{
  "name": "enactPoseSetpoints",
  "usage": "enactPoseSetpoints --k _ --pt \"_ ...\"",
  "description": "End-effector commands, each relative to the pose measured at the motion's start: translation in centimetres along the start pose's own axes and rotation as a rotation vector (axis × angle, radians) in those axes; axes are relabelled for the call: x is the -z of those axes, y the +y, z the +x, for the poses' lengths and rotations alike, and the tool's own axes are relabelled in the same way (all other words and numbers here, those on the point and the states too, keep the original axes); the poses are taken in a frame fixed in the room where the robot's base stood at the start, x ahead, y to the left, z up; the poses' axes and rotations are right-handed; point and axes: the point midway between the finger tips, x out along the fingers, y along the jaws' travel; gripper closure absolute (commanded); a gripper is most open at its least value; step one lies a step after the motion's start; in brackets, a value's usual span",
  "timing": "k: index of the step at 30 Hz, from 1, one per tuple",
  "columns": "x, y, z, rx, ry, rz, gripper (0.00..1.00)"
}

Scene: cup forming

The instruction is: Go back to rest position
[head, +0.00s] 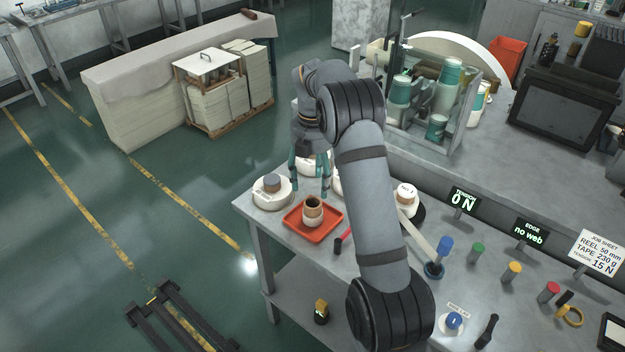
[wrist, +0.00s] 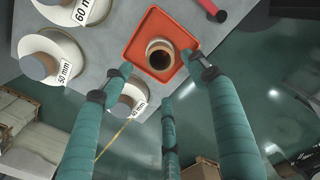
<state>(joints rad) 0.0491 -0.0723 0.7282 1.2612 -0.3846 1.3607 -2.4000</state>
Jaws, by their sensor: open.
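My gripper (head: 309,178) hangs above the bench's left end, with its teal fingers spread and nothing between them. In the wrist view the spread fingers (wrist: 160,78) also show empty. Below and slightly in front of them is a red tray (head: 292,222) with a small cream roll (head: 313,216) with a dark, hollow middle on it. The tray (wrist: 135,42) and roll (wrist: 160,56) show near the top of the wrist view, apart from the fingers. My arm hides part of the bench behind it.
A white reel with a grey core (head: 268,195) stands left of the tray; another white reel (head: 406,200) stands right of my arm. A clear-walled machine (head: 425,120) stands behind. Several coloured knobs, including a blue one (head: 444,246), line the right.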

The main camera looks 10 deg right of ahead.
Motion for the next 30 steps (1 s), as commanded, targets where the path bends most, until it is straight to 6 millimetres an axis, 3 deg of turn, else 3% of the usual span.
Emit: enactPoseSetpoints --k 8,25,30 --pt "0.0 -0.1 1.4 0.004 0.001 0.001 0.41" --pt "0.0 -0.1 12.8 0.004 0.002 0.001 0.41" --pt "-0.1 0.1 10.0 -0.005 -0.002 0.001 0.41"
